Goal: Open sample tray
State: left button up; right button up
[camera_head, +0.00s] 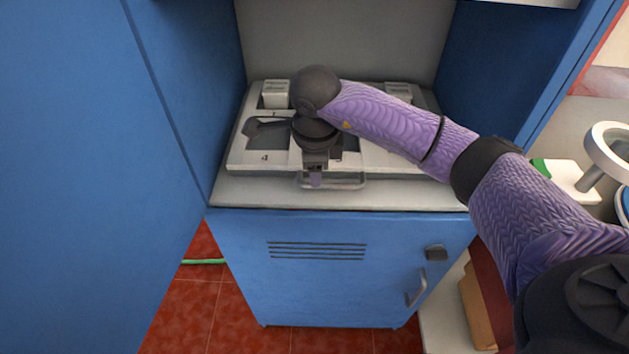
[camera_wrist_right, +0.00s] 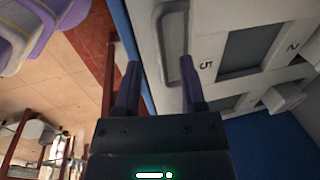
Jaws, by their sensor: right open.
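The sample tray (camera_head: 245,153) is a white panel with numbered, dark recessed windows, lying inside the blue cabinet. It also shows in the wrist view (camera_wrist_right: 212,22). Its pale loop handle (camera_head: 345,183) is at the front edge, and shows in the wrist view (camera_wrist_right: 176,45). My right gripper (camera_head: 316,180) points down at the left part of the handle, and my arm hides the middle of the tray. In the wrist view its two purple fingers (camera_wrist_right: 158,75) are apart, with the handle's end near the right finger. I cannot tell whether they touch. My left gripper is out of view.
Blue side walls stand close on the left (camera_head: 185,80) and right (camera_head: 490,75). A blue cabinet door (camera_head: 340,285) with vents and a handle is below the tray. White blocks (camera_head: 275,94) stand at the tray's back. White equipment (camera_head: 570,180) is at the right.

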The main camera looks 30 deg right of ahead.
jog(key=f, duration=0.2)
jog(key=f+b, duration=0.1)
jog(key=f, duration=0.1)
jog(key=shift+w+d+f, duration=0.1)
jog(key=shift+w+d, duration=0.05)
jog(key=shift+w, duration=0.2)
grip_shut()
dwell(0.5)
dwell(0.5)
